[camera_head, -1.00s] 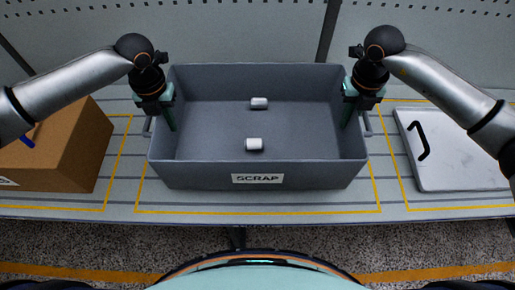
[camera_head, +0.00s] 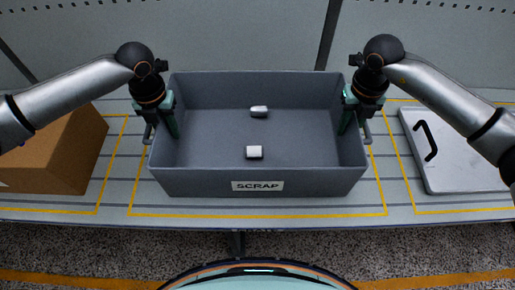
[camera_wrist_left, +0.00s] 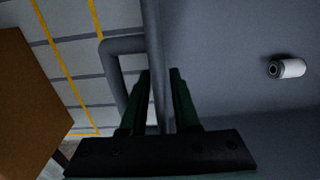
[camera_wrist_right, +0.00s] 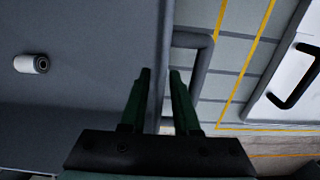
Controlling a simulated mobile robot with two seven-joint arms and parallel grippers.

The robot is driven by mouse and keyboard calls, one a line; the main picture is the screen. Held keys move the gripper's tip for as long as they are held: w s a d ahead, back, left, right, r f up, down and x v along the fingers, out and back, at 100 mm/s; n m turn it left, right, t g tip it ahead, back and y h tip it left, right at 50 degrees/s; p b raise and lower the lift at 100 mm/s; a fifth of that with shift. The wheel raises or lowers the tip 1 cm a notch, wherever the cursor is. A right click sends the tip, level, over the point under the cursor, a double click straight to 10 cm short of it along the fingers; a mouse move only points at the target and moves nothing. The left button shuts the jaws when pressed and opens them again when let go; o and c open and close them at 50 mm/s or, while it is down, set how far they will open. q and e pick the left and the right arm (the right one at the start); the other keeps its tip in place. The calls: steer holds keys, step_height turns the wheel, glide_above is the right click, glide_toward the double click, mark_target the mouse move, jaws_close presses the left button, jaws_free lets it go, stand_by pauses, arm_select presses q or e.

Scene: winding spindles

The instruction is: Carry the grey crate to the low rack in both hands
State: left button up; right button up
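The grey crate (camera_head: 257,183) with a SCRAP label sits over the marked middle area of the grey surface, in the head view. It looks level. I cannot tell whether its base touches the surface. My left gripper (camera_head: 162,128) straddles its left wall beside the left handle (camera_wrist_left: 118,68), one finger inside and one outside. My right gripper (camera_head: 352,128) straddles the right wall beside the right handle (camera_wrist_right: 195,62). Both wrist views show the wall between the fingers, which look closed on it.
A brown box (camera_head: 55,155) stands left of the crate. A white board (camera_head: 465,160) with a black handle lies to the right. Yellow lines mark bays on the surface, with bare strips on both sides of the crate. A perforated panel (camera_head: 240,35) stands behind.

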arm_select(q)
steer(key=shift+o, duration=0.4)
arm_select(e)
steer(key=shift+o, duration=0.4)
arm_select(q)
steer(key=shift+d+r, duration=0.1)
steer(key=shift+r, duration=0.05)
arm_select(e)
steer(key=shift+a, duration=0.1)
arm_select(q)
step_height(320, 180, up, 12)
steer(key=shift+f, duration=0.2)
steer(key=shift+r, duration=0.1)
arm_select(e)
steer(key=shift+r, duration=0.3)
step_height(320, 180, up, 12)
steer(key=shift+f, duration=0.25)
